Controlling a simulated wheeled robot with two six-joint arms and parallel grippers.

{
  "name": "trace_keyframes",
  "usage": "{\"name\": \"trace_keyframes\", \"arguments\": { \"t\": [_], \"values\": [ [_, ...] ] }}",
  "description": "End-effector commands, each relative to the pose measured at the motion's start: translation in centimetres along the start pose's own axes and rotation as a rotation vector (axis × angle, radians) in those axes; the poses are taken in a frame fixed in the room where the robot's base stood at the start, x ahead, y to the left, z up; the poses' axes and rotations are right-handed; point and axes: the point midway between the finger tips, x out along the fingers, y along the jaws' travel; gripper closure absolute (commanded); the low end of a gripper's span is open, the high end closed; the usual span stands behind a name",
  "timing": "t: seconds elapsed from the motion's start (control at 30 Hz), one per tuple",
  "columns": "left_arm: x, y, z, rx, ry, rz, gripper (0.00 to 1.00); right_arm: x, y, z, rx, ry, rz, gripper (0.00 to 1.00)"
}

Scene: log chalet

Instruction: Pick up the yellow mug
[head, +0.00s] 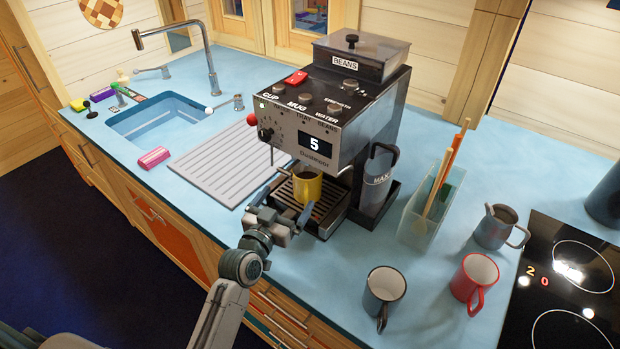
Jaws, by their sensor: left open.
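The yellow mug (307,187) stands upright on the drip tray (327,210) of the coffee machine (318,122), under the spout. It holds something dark. My left gripper (283,214) is just in front of the mug, low over the counter edge, with its fingers pointing toward the machine. It is open and holds nothing that I can see. I cannot tell whether a finger touches the mug. My right gripper is not in view.
A dark mug (383,294), a red mug (474,281) and a grey jug (497,228) stand to the right, near the hob (566,277). A utensil holder (428,217) stands beside the machine. The sink (160,118) and ribbed drainer (222,165) are left.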

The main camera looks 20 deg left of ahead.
Motion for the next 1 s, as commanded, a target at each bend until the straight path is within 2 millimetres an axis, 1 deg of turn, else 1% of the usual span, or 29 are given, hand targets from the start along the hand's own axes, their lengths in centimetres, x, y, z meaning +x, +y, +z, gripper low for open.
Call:
{"name": "trace_keyframes", "arguments": {
  "t": [0.03, 0.1, 0.2, 0.23, 0.27, 0.33, 0.5, 0.57, 0.6, 0.7, 0.93, 0.97, 1.0],
  "values": [
    [1.0, 0.0, -0.3, -0.001, 0.001, 0.000, 0.01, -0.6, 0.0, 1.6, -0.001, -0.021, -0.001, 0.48],
    [2.0, 0.0, -0.3, -0.002, 0.001, 0.000, 0.01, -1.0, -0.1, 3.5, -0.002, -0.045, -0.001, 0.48],
    [2.8, 0.0, -0.1, 0.001, -0.001, 0.000, 0.01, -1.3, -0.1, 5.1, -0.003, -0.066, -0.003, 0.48],
    [3.0, 0.1, -0.1, 0.001, -0.001, 0.000, 0.01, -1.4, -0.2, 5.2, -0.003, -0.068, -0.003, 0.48],
    [3.1, 0.1, -0.1, 0.000, -0.001, 0.001, 0.01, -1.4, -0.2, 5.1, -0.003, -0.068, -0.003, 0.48],
    [3.7, 0.2, -0.1, -0.001, -0.002, 0.001, 0.01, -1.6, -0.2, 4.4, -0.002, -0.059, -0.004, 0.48],
    [6.1, 0.8, 0.0, -0.003, -0.002, 0.001, 0.01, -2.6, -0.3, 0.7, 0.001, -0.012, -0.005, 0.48],
    [6.9, 0.8, 0.1, -0.001, -0.002, 0.001, 0.01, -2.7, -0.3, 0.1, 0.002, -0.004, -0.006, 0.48],
    [7.4, 0.8, 0.2, 0.000, -0.001, 0.001, 0.01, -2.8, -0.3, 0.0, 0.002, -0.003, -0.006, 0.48],
    [8.1, 0.8, 0.3, 0.000, -0.002, 0.001, 0.01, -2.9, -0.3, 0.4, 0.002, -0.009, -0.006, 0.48],
    [8.3, 0.8, 0.4, 0.001, -0.002, 0.001, 0.01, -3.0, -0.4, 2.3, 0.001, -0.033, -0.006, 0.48],
    [8.3, 0.8, 0.4, 0.001, -0.002, 0.001, 0.03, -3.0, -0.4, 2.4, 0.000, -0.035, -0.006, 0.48],
    [8.2, 0.8, 0.4, 0.001, -0.002, 0.001, 0.11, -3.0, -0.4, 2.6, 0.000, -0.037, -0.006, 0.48]
  ]
}}
